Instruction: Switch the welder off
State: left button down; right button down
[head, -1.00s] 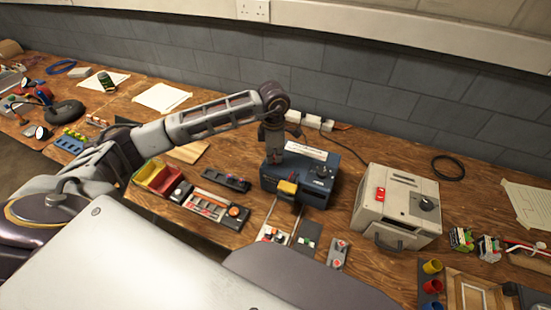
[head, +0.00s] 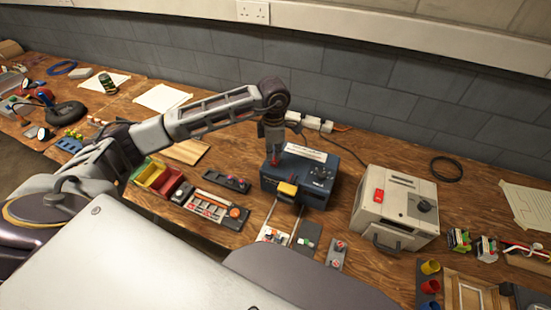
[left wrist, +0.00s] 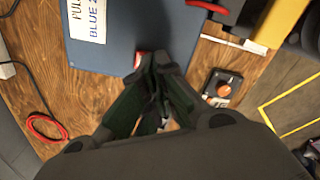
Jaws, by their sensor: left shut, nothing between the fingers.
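A blue box (head: 318,184) with a white label and a dark knob stands on the bench; it looks like the welder. In the left wrist view the blue box (left wrist: 115,50) fills the upper left, its label (left wrist: 88,17) partly readable as "PUL" and "BLUE 2". A red switch (left wrist: 141,58) sits by the box's edge, partly hidden by my fingers. Its position cannot be told. My left gripper (head: 272,153) points down at the box's left end. In the left wrist view the gripper (left wrist: 157,62) is shut and empty, its tips beside the red switch; contact is unclear.
A beige box (head: 391,209) with a red switch and dark knob stands to the right. A yellow block (head: 287,189) is at the blue box's front. Red and yellow bins (head: 160,177) and small panels lie to the left and in front. A white power strip (head: 311,121) is behind.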

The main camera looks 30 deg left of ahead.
aim_at(274, 163)
pick_arm(q)
jog(key=shift+r+p, duration=0.9)
jog(key=shift+r, duration=1.25)
